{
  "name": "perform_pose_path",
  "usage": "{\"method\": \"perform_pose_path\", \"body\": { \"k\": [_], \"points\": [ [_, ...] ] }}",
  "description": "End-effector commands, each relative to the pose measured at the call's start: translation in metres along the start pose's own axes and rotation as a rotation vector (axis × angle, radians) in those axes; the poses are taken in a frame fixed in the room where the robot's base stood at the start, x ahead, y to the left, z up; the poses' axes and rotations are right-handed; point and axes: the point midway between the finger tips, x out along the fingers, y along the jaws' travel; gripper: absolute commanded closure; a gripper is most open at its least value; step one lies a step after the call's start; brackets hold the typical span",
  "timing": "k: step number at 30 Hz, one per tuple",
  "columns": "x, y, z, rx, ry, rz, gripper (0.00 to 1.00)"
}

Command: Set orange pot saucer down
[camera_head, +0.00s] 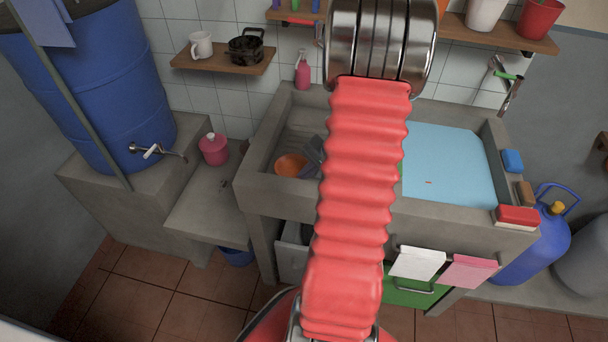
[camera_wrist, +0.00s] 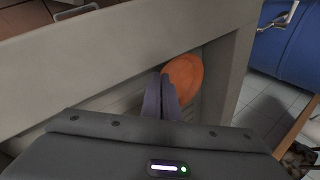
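The orange pot saucer (camera_head: 290,165) is at the left end of the concrete sink basin, near its front wall. It also shows in the wrist view (camera_wrist: 185,80), tilted, just beyond the fingertips. My gripper (camera_head: 314,152) is at the saucer's right side; its two grey-purple fingers (camera_wrist: 163,92) are close together with the saucer's near edge at their tips, and look shut on it. Whether the saucer touches the basin floor cannot be told. My red arm sleeve hides the middle of the sink in the head view.
The concrete sink (camera_head: 262,192) has raised walls around the saucer. A light-blue surface (camera_head: 447,165) covers its right side. A pink pot (camera_head: 213,149) stands on the lower ledge at left, beside the blue barrel (camera_head: 95,85). A pink bottle (camera_head: 302,72) stands behind the sink.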

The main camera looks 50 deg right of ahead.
Motion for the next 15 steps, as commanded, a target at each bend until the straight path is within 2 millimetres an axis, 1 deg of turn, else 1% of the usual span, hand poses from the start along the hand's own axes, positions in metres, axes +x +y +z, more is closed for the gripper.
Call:
{"method": "perform_pose_path", "body": {
  "k": [15],
  "points": [
    [0.0063,0.0035,0.0001,0.000,0.000,0.000,1.00]
  ]
}}
